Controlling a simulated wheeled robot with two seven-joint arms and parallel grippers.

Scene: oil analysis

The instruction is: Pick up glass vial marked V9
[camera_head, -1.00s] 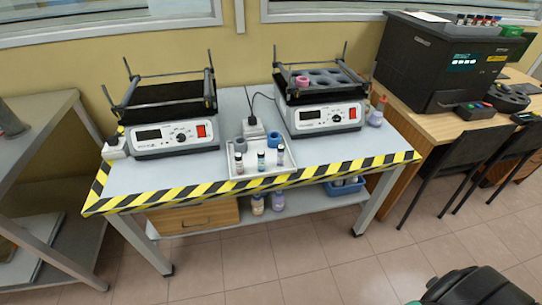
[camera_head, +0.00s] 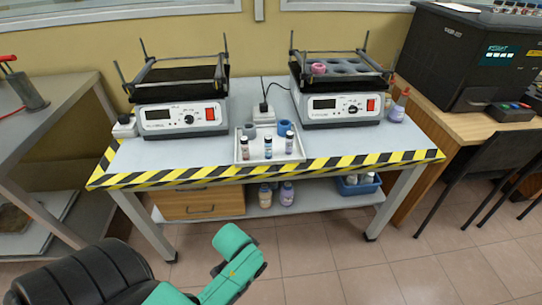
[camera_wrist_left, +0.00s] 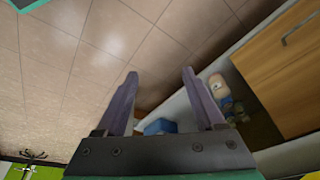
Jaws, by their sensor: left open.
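Three small capped vials stand upright in a white tray (camera_head: 242,158) near the bench's front edge: a left vial (camera_head: 245,148), a middle vial (camera_head: 268,149) and a right vial (camera_head: 289,143). Their labels are too small to read, so I cannot tell which is V9. In the left wrist view my left gripper (camera_wrist_left: 159,75) is open, with nothing between its fingers. It points at the floor and the bench's lower shelf, away from the vials. In the head view only teal and black links of my arm show at the lower left. My right gripper is not in view.
Two shakers (camera_head: 182,115) (camera_head: 339,106) stand on the bench (camera_head: 180,158) behind the tray. Blue and grey ring-shaped pieces (camera_head: 284,128) sit in the tray's back. A flask (camera_head: 398,108) stands at right. The lower shelf holds bottles (camera_head: 265,196) and a blue bin (camera_head: 358,186).

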